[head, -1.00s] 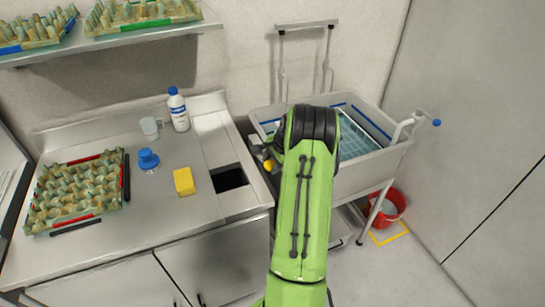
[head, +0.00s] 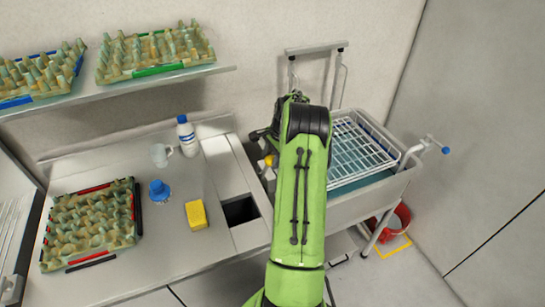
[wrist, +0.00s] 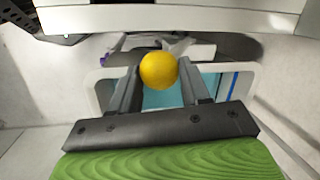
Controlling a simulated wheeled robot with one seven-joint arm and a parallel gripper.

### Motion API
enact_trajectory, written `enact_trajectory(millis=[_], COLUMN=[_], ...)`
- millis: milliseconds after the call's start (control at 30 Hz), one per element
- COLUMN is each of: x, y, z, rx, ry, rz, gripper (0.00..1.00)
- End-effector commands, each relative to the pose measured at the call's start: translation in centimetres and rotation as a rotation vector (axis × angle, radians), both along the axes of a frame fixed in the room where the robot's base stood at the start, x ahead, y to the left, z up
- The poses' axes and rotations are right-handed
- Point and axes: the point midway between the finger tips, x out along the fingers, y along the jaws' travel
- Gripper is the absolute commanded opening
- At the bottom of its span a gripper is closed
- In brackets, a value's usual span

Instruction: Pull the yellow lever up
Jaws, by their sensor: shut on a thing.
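The yellow lever shows as a round yellow knob (wrist: 158,70) in the wrist view, at the far end of my gripper's fingers. My gripper (wrist: 160,84) is shut on it, with one dark finger on each side. In the head view the yellow knob (head: 270,160) shows just left of my green arm, at the left side of the sink basin. My arm hides the gripper's fingers and most of the lever there.
A grey wheeled basin (head: 400,180) holds blue liquid, with a white wire rack (head: 360,150) raised in it. A red bucket (head: 400,215) stands on the floor.

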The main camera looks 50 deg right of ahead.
Motion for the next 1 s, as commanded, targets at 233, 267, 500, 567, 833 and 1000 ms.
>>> enact_trajectory(millis=[233, 267, 500, 567, 833, 1000], x=[0.70, 0.72, 0.86, 0.87, 0.65, 0.52], y=[-0.15, -0.15, -0.08, -0.07, -0.08, -0.08], z=[0.57, 0.58, 0.71, 0.72, 0.52, 0.42], rx=[-0.014, -0.014, -0.014, -0.015, -0.012, -0.009], ry=[-0.020, -0.020, -0.023, -0.023, -0.017, -0.015], rz=[0.006, 0.006, 0.010, 0.011, 0.006, 0.005], gripper=[0.00, 0.00, 0.00, 0.55, 0.71, 0.71])
